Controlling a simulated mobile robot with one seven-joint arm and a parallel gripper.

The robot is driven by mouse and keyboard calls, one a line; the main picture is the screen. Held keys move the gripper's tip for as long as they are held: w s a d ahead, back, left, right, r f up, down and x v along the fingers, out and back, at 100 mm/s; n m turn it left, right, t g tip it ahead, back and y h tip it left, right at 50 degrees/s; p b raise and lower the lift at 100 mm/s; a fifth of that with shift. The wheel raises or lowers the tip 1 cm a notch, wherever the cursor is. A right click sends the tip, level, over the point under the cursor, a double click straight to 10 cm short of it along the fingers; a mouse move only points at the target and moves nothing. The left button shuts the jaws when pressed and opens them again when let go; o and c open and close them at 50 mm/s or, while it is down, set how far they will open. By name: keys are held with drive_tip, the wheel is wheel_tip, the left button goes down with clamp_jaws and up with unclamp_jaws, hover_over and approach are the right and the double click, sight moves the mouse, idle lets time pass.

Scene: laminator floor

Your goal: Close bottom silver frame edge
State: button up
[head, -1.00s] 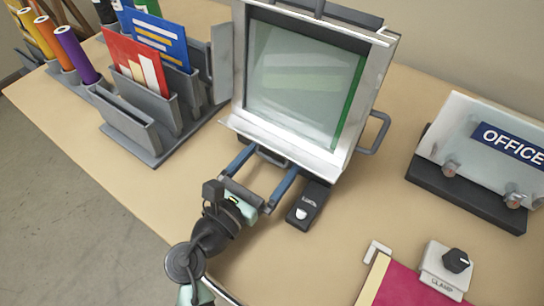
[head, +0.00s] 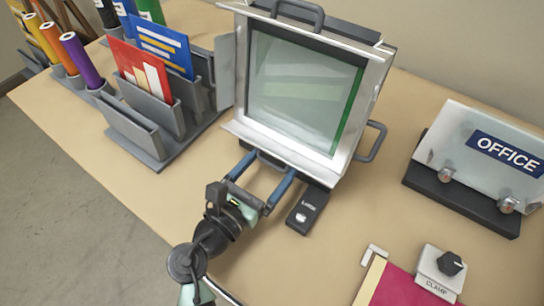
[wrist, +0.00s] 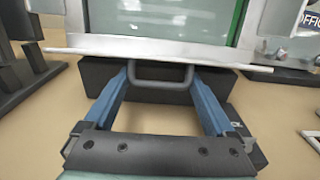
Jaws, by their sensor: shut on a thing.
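The silver frame (head: 371,105) stands upright around a pale panel with a green strip at its right. Its bottom silver edge (head: 282,157) sticks out toward me as a ledge; it also spans the wrist view (wrist: 160,47). A grey handle (wrist: 160,82) hangs under this edge. My gripper (head: 267,168) is at the handle from the front, its two blue fingers on either side of it. In the wrist view my gripper (wrist: 161,72) has its fingertips at the handle's two ends, shut on it. The exact contact is partly hidden under the ledge.
A grey rack (head: 150,135) with coloured cards stands at the left, near the frame's left flap (head: 225,72). A small black device (head: 307,208) lies just right of my gripper. An OFFICE sign (head: 500,150) and a clamp (head: 440,270) are at the right. The table's front left is clear.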

sight(275, 156)
drive_tip(key=shift+s+d+r+g+y+p, duration=0.15)
drive_tip(key=shift+r+g+y+p, duration=0.65)
drive_tip(key=shift+p, duration=3.6)
drive_tip(key=g+p, duration=0.1)
drive_tip(key=p, duration=0.3)
drive_tip(key=r+g+y+p, duration=0.1)
drive_tip(key=p, duration=0.4)
drive_tip(key=shift+s, duration=0.1)
drive_tip(key=g+y+p, duration=0.1)
drive_tip(key=p, duration=0.3)
drive_tip(key=r+g+y+p, duration=0.1)
drive_tip(key=g+p, duration=0.1)
drive_tip(key=p, duration=0.3)
drive_tip(key=shift+p, duration=0.3)
drive_tip(key=g+p, duration=0.1)
drive_tip(key=p, duration=0.1)
drive_tip(key=g+y+p, duration=0.1)
drive_tip(key=p, duration=0.2)
drive_tip(key=shift+w+d+r+y, duration=0.15)
drive_tip(key=shift+w+r+y, duration=0.05)
drive_tip(key=shift+r+y, duration=0.1)
drive_tip(key=shift+w+g+y+p, duration=0.1)
drive_tip(key=shift+g+y+p, duration=0.3)
drive_tip(key=shift+g+p, duration=0.35)
drive_tip(key=shift+w+d+g+y+p, duration=0.1)
drive_tip(key=shift+g+y+p, duration=0.4)
drive_tip(key=shift+g+y, duration=0.15)
